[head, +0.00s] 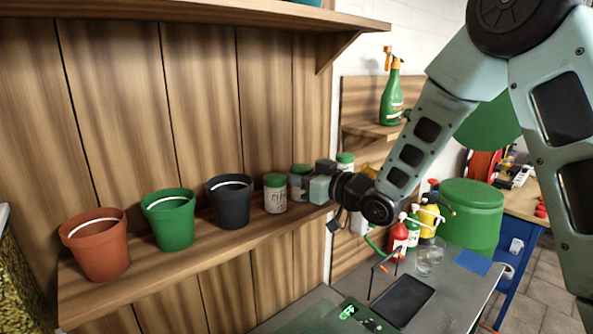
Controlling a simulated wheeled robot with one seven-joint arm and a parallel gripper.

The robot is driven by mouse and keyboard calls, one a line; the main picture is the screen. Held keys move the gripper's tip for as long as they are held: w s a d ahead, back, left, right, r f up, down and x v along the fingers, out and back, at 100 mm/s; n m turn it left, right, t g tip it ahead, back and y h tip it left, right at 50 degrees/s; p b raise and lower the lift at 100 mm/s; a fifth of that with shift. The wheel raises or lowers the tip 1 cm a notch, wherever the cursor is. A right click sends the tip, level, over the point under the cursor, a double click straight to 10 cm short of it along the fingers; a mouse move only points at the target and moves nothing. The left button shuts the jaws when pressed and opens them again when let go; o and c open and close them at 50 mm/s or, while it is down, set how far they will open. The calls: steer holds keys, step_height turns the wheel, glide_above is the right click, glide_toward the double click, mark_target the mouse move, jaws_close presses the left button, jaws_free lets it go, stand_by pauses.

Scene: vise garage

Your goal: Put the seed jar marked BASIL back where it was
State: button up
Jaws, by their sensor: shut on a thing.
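My gripper (305,187) is at the right end of the wooden wall shelf (190,262), shut on a small jar with a green lid (300,169). The fingers cover much of this jar, and its label cannot be read. I cannot tell whether its base touches the shelf. Just left of it, a white jar with a green lid (275,196) stands upright on the shelf, with dark lettering too small to read surely. Another green-lidded jar (345,158) shows behind my gripper to the right, partly hidden.
Terracotta (96,246), green (170,220) and dark (230,203) pots stand left along the shelf. An upper shelf (230,12) hangs above. Below right, a bench holds red (398,238) and yellow (430,218) bottles, a clear glass (429,258) and a dark tray (402,300).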

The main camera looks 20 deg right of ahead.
steer(key=shift+f, duration=0.2)
steer(key=o, duration=0.7)
steer(key=shift+r, duration=0.1)
steer(key=shift+r, duration=0.15)
steer(key=shift+s+d+b, duration=0.2)
steer(key=shift+d+b, duration=0.05)
steer(key=shift+b, duration=0.1)
steer(key=b+v, duration=0.5)
steer(key=v, duration=0.6)
steer(key=shift+s+d, duration=0.1)
steer(key=shift+s, duration=0.1)
